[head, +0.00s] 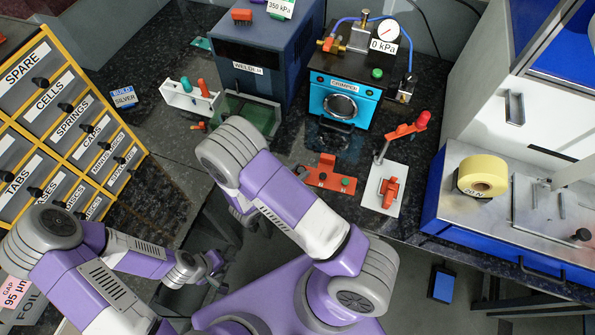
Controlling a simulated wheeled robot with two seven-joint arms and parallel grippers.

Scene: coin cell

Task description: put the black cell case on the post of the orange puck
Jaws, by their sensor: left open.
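My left gripper (217,267) is open and empty, low in front of the bench's front edge. My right gripper (246,217) is small and partly hidden behind its own forearm, near the bench edge; its jaws do not show clearly. An orange plate (330,174) with small raised parts lies on the dark bench in front of the crimper. Another orange piece (388,191) sits on a white board to its right. I cannot tell which orange part is the puck with the post. I cannot make out the black cell case. Both grippers are apart from the orange pieces.
The teal crimper (341,88) and the dark blue welder (252,62) stand at the back. A red-handled lever (405,128) rises by the white board (397,207). A yellow-framed drawer cabinet (93,98) is at left, and a tape roll (482,175) lies right.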

